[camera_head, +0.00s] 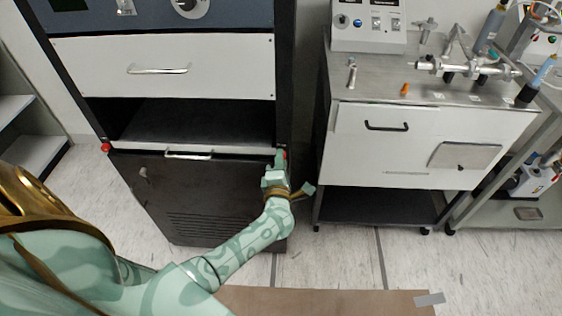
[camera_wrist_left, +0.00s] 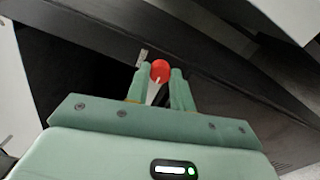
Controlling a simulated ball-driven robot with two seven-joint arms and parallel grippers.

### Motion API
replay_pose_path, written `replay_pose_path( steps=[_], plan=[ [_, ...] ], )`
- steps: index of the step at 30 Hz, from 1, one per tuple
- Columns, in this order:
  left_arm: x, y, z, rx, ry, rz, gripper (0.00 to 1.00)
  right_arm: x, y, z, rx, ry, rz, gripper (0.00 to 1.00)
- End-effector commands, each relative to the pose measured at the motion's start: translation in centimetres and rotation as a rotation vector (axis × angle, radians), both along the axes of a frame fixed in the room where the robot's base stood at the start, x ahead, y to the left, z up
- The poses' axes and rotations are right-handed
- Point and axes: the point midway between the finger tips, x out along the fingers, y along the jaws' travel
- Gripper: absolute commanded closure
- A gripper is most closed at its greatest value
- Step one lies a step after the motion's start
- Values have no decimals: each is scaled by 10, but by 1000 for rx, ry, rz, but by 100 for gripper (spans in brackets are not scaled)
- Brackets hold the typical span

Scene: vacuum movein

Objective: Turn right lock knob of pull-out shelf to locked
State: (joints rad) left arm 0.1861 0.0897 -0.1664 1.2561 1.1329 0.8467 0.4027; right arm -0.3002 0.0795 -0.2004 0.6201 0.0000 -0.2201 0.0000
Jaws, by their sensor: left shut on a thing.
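The pull-out shelf (camera_head: 235,149) is a thin light edge with a metal handle (camera_head: 188,155), below an open dark bay in the tall cabinet. A red lock knob (camera_head: 105,147) sits at the shelf's left end. My left gripper (camera_head: 280,157) is at the shelf's right end, in front of the right lock knob (camera_head: 286,155), which it mostly hides in the head view. In the left wrist view the red knob (camera_wrist_left: 160,71) sits between the two green fingertips of the left gripper (camera_wrist_left: 161,76), which are shut on it. My right gripper is not in view.
The cabinet's dark lower door (camera_head: 185,195) is below the shelf, and a white drawer (camera_head: 165,68) is above the bay. A steel-topped bench (camera_head: 385,88) with a white drawer stands to the right. A gap separates it from the cabinet.

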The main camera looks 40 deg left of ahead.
Motion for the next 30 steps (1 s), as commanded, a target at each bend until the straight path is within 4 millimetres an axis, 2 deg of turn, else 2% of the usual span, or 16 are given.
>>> replay_pose_path(
  steps=[9,10,12,26,30],
  plan=[
    [-2,0,-3,-5,4,1,100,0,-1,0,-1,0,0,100],
    [-2,-1,-3,-5,5,0,71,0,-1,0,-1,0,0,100],
    [-2,0,-3,-5,4,1,55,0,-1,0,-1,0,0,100],
    [-1,0,-1,-2,2,0,55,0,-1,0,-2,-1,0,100],
    [-6,-4,-1,-4,2,0,55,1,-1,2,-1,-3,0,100]
  ],
)
